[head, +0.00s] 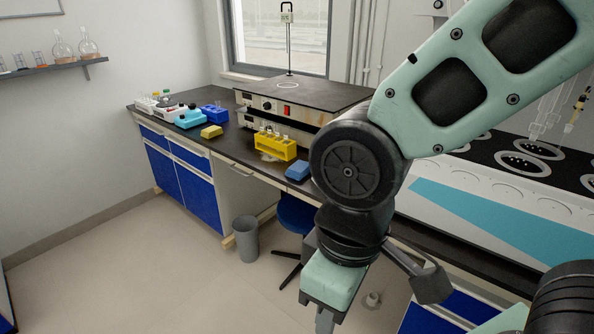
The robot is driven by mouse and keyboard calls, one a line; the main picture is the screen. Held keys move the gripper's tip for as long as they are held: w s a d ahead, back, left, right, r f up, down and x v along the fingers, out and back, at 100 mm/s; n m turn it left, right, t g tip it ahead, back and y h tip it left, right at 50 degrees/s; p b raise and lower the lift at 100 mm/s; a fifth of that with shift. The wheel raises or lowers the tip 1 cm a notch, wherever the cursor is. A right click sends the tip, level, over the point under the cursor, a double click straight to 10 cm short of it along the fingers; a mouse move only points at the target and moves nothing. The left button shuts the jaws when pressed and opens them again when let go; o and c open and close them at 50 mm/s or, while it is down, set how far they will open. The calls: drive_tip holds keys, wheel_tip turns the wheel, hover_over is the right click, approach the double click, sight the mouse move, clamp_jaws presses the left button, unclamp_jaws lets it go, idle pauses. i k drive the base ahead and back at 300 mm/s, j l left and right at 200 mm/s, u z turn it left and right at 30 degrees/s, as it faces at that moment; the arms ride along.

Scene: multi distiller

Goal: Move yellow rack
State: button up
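The yellow rack (275,148) stands upright on the dark worktop, in front of the box-shaped apparatus. Several clear tubes stick up from it. My arm crosses the right half of the head view and bends downward just right of the rack. Its lower end (335,285) hangs in front of the bench, lower in the picture than the rack and apart from it. The fingers are not clearly visible there, so I cannot tell whether my gripper is open or shut. I see nothing held.
A yellow block (211,132) and a blue rack (215,113) are left of the yellow rack; a blue block (298,171) is at its right. The apparatus (270,118) stands behind. A grey bin (246,240) and blue stool (297,213) stand below. Floor at left is clear.

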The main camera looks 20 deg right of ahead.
sight(290, 150)
drive_tip(key=i+j+u, duration=0.15)
drive_tip(key=i, duration=0.65)
drive_tip(key=i+j+u, duration=0.1)
drive_tip(key=i, duration=0.75)
drive_tip(key=j, duration=0.1)
